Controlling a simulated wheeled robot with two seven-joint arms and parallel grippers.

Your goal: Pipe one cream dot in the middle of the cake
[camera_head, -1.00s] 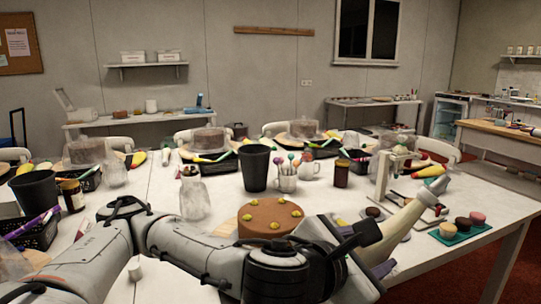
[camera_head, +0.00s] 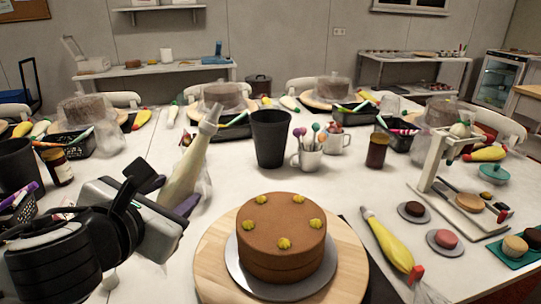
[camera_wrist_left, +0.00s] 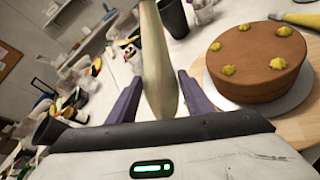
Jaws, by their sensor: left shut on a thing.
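The brown round cake (camera_head: 281,262) sits on a silver board (camera_head: 238,278) over a round wooden turntable (camera_head: 212,262). Several yellow cream dots ring its top, and the middle of the top is bare. My left gripper (camera_head: 165,192) is left of the cake, shut on a cream-coloured piping bag (camera_head: 185,172). The bag's grey nozzle (camera_head: 210,121) points up, tilted slightly right, apart from the cake. In the left wrist view the bag (camera_wrist_left: 158,60) stands between the purple fingers, with the cake (camera_wrist_left: 255,80) to the right. My right gripper is out of view.
A yellow piping bag (camera_head: 390,240) lies right of the turntable, near small cakes on plates (camera_head: 445,240) and a white stand (camera_head: 436,155). A black cup (camera_head: 270,138) and a mug of sticks (camera_head: 308,155) stand behind the cake. The space above the cake is clear.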

